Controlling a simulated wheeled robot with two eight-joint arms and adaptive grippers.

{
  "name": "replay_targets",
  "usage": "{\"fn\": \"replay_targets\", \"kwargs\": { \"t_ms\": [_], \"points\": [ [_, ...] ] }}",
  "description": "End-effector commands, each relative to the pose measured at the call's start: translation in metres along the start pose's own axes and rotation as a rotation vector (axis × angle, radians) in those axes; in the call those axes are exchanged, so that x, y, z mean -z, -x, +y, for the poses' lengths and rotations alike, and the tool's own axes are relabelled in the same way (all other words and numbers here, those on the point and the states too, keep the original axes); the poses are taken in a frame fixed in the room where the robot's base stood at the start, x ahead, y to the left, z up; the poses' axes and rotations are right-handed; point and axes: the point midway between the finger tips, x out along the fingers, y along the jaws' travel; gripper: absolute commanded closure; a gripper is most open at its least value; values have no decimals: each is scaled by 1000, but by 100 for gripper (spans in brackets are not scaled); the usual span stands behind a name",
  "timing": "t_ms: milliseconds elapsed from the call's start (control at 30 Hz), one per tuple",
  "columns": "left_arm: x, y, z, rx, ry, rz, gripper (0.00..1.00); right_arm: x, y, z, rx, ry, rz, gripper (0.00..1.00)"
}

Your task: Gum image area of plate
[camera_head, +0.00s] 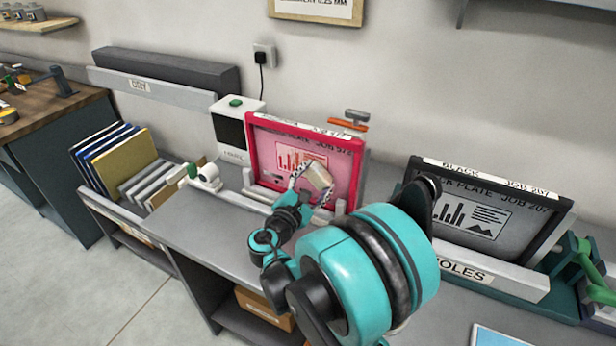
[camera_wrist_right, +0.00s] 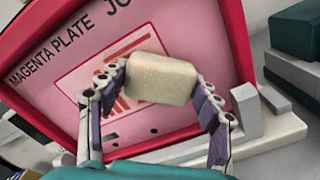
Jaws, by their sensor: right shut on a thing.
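The magenta plate (camera_head: 265,138) stands tilted back in a red frame on the bench, with a red chart in its image area. It fills much of the right wrist view (camera_wrist_right: 60,30). My right gripper (camera_head: 312,185) is in front of the plate's image area. Its fingers are shut on a cream sponge (camera_wrist_right: 160,80), which also shows in the head view (camera_head: 317,178). The sponge covers part of the chart. I cannot tell whether it touches the plate. A black plate (camera_head: 480,215) in a dark frame stands to the right. My left gripper is not in view.
A white box with a green button (camera_head: 228,130) stands left of the magenta plate, near a small white fitting (camera_head: 205,177). Coloured boards (camera_head: 125,160) fill a rack at left. A labelled white ledge (camera_head: 470,268) fronts the black plate. The bench front left is clear.

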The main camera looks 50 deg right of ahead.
Motion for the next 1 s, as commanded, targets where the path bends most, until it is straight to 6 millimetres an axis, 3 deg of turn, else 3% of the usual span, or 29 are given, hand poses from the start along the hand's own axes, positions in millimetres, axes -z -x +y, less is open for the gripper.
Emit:
{"fn": "replay_targets", "kwargs": {
  "t_ms": [267, 1000],
  "points": [
    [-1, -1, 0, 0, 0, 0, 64, -5, -1, -6, 0, 0, 0, 59],
    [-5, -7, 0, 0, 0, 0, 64, 26, 1, 30, -1, 0, 1, 59]
  ]
}}
